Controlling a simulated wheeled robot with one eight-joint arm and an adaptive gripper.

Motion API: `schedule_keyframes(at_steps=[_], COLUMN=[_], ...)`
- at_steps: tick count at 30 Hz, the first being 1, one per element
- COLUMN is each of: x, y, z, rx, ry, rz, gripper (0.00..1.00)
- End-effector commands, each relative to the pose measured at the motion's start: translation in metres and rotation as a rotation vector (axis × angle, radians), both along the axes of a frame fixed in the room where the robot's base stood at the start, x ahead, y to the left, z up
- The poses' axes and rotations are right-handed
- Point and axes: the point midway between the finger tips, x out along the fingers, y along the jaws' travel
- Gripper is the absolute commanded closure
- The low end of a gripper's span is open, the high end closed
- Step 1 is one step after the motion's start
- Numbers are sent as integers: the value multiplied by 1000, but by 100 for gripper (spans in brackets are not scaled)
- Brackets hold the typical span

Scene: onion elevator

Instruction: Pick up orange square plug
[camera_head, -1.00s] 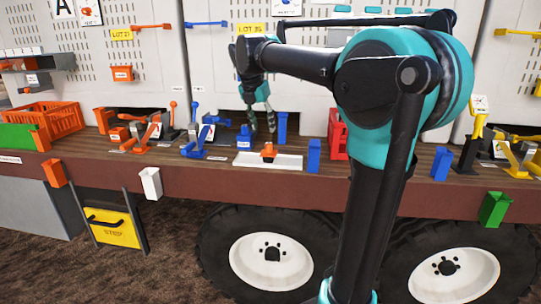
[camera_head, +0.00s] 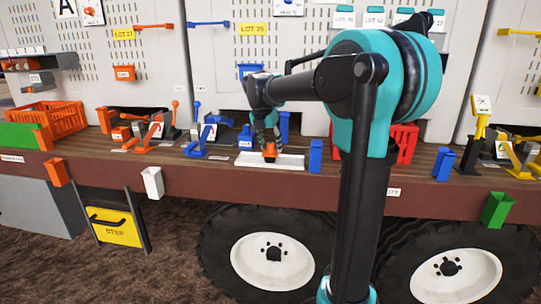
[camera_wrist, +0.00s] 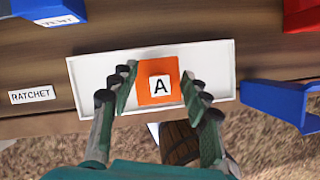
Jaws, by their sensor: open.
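The orange square plug (camera_wrist: 158,80) has a white label with an "A" on top. It sits on a white tray (camera_wrist: 220,57) on the wooden deck; it also shows in the head view (camera_head: 269,151). My gripper (camera_wrist: 160,88) is open above the tray, with one finger on each side of the plug. The left finger looks very near the plug's left side, and the right finger is near its right side. I cannot tell whether they touch it. In the head view my gripper (camera_head: 268,143) points down at the plug and partly hides it.
A blue bracket (camera_wrist: 280,102) stands right of the tray. A blue box (camera_wrist: 50,10) is at the upper left and a red crate (camera_head: 405,143) is further right. The deck edge lies just in front of the tray.

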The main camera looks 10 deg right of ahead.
Motion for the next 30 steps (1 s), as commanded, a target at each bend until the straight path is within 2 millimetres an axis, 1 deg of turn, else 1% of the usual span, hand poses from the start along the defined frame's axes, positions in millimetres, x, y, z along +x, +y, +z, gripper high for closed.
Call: schedule_keyframes(at_steps=[3, 4, 12, 15, 25, 30], x=[0, 0, 0, 0, 0, 0], y=[0, 0, 0, 0, 0, 0], z=[0, 0, 0, 0, 2, 13], rx=[0, 0, 0, 0, 0, 0], ry=[0, 0, 0, 0, 0, 0], rz=[0, 0, 0, 0, 0, 0], gripper=[53, 55, 89, 100, 100, 100])
